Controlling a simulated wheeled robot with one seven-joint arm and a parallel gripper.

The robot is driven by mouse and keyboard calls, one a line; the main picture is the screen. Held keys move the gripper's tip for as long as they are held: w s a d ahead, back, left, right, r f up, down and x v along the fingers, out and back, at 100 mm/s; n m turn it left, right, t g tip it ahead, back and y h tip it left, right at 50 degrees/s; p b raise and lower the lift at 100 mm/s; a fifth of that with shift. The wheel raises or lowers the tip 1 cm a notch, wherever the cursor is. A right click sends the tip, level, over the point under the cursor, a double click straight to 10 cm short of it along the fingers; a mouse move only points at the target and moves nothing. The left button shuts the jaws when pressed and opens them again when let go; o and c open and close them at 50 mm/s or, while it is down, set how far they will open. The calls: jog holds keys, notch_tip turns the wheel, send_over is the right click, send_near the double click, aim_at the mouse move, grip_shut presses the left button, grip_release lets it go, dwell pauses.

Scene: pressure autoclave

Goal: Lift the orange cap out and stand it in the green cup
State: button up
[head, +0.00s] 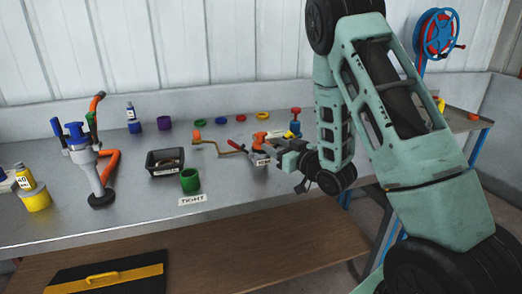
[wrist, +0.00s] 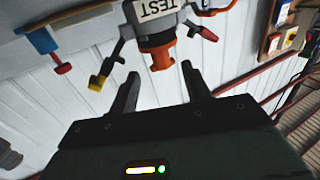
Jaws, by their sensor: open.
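The orange cap (head: 261,139) sits on top of a small grey fitting labelled TEST (head: 260,158) on the bench, right of the middle. In the wrist view, which looks upside down, the orange cap (wrist: 160,58) lies just beyond my fingertips, roughly between their lines. My gripper (head: 277,149) is open and empty, reaching in from the right; its two fingers (wrist: 160,68) stand apart in the wrist view. The green cup (head: 190,182) stands upright near the bench's front edge, left of the fitting, behind a TIGHT label. Contact between fingers and cap cannot be told.
A brass crank (head: 220,149) with an orange knob and a red lever (head: 240,146) lie close left of the fitting. A black bin (head: 160,170) stands beside the cup. Coloured rings lie behind. A red-topped blue post (head: 295,122) stands behind my gripper. A clamp stand (head: 95,160) is far left.

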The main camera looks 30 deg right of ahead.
aim_at(264, 137)
jog(key=shift+w+a+r, duration=0.1)
jog(key=shift+w, duration=0.75)
jog(key=w, duration=0.1)
jog(key=w+p, duration=0.1)
jog(key=w, duration=0.1)
jog(key=w+p, duration=0.1)
jog(key=shift+w+a+r, duration=0.35)
jog(key=shift+r, duration=0.05)
jog(key=shift+w, duration=0.35)
jog(key=shift+f, duration=0.1)
grip_shut()
